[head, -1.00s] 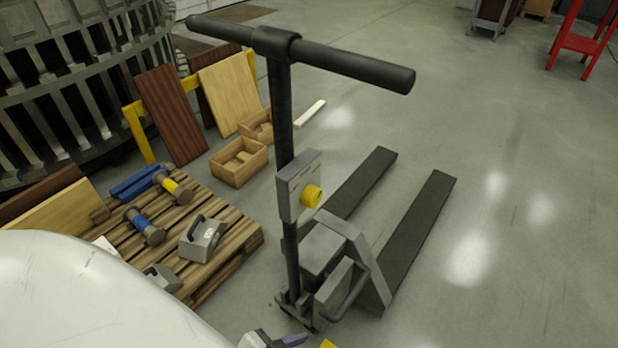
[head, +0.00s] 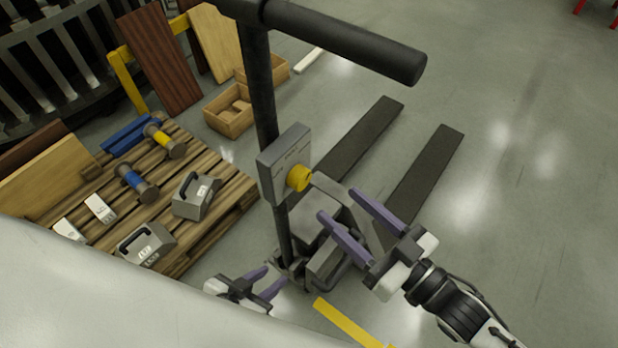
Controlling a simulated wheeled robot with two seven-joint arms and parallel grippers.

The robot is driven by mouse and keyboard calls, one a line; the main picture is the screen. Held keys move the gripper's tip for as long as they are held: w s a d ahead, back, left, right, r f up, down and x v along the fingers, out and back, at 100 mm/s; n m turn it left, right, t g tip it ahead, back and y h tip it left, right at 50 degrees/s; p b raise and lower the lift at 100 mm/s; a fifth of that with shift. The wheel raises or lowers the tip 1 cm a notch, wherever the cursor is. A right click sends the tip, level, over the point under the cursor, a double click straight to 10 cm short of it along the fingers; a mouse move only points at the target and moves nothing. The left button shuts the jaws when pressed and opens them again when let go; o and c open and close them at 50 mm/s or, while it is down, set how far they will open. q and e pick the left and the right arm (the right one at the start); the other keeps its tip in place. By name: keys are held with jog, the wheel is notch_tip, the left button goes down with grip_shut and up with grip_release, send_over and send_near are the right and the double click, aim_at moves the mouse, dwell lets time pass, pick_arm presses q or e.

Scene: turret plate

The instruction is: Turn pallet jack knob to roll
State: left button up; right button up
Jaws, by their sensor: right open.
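The pallet jack has a dark upright column and a black T-handle (head: 345,42). A grey box (head: 284,158) on the column carries the round yellow knob (head: 299,178) on its front face. The forks (head: 425,175) reach away over the floor. My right gripper (head: 348,208) is open and empty, with purple fingers spread below and right of the knob, apart from it in the picture. My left gripper (head: 272,279) is low at the bottom, near the jack's base, with its two purple fingers apart and nothing seen between them.
A wooden pallet (head: 225,205) at left holds grey weights (head: 195,196) and dumbbells (head: 138,182). Wooden boxes (head: 229,111) and leaning boards (head: 160,62) stand behind it. A yellow floor strip (head: 347,322) lies at the bottom. The floor at right is clear.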

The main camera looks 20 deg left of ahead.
aim_at(305, 180)
jog(key=w+a+g, duration=0.1)
jog(key=a, duration=0.1)
jog(key=w+a+r+n+y, duration=0.1)
jog(key=a, duration=0.2)
jog(key=w+a+n+g+p, duration=0.1)
jog(key=a, duration=0.2)
jog(key=shift+r+g, duration=0.15)
jog(key=shift+g, duration=0.15)
jog(key=c, duration=1)
